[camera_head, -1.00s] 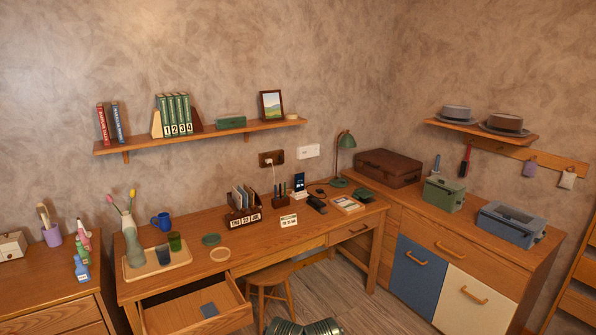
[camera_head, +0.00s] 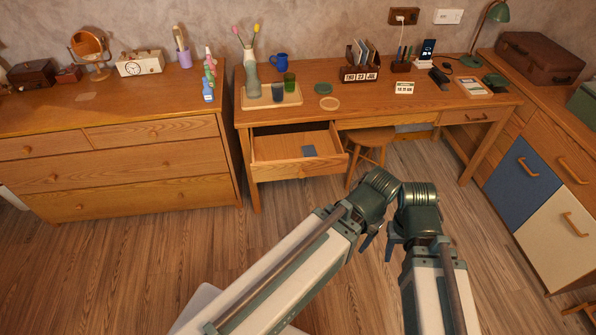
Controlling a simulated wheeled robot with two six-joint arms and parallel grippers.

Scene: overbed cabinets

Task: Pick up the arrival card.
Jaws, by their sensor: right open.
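A small white card with dark print (camera_head: 404,87) stands on the desk, right of the date blocks (camera_head: 361,75). It may be the arrival card; its print is too small to read. My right gripper (camera_head: 391,248) hangs open above the floor in front of the desk, well away from the card, with nothing seen in it. My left gripper (camera_head: 367,240) is beside it, mostly hidden by its own arm, so its jaws cannot be judged.
A wooden stool (camera_head: 367,140) stands under the desk. A tray (camera_head: 272,101) holds a vase and cups. A dresser (camera_head: 120,150) is at left. Floor between is clear.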

